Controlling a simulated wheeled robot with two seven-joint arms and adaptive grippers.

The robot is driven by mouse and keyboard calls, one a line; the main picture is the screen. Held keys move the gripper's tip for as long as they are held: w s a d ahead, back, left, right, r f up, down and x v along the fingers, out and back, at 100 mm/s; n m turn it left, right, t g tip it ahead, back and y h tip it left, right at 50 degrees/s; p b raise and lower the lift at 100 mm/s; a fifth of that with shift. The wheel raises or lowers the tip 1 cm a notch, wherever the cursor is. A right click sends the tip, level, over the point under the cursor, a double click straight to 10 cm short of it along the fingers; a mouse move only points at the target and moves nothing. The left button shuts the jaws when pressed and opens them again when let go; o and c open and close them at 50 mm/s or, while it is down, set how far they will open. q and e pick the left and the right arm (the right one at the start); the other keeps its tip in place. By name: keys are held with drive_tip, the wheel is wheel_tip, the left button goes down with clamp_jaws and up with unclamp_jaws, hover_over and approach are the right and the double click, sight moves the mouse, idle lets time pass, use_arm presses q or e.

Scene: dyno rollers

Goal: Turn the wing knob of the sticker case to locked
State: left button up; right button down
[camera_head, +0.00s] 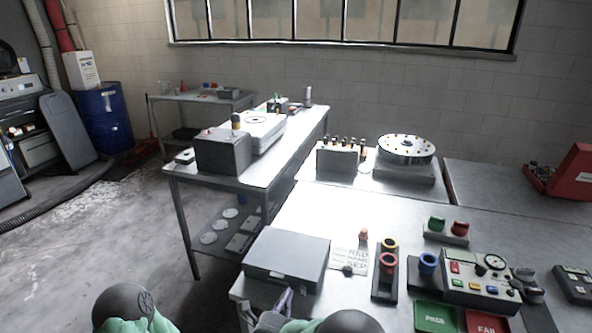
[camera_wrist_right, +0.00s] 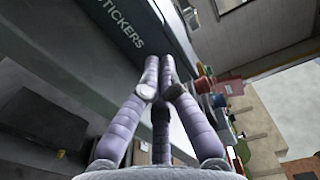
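The sticker case (camera_head: 287,256) is a flat grey box at the front left corner of the near bench. My left gripper is not in view.
Right of the case are a printed card (camera_head: 349,261), a stand with red and yellow rings (camera_head: 388,267) and a control box (camera_head: 480,280). Green (camera_head: 434,317) and red (camera_head: 485,322) trays lie at the front. A second table (camera_head: 262,170) stands behind left. Open floor lies left.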

drive_tip(key=shift+w+d+r, duration=0.1)
drive_tip(key=shift+w+r, duration=0.1)
drive_tip(key=shift+w, duration=0.1)
drive_tip(key=shift+w+d+f, duration=0.1)
drive_tip(key=shift+w+f, duration=0.1)
drive_tip(key=shift+w, duration=0.1)
drive_tip(key=shift+s, duration=0.15)
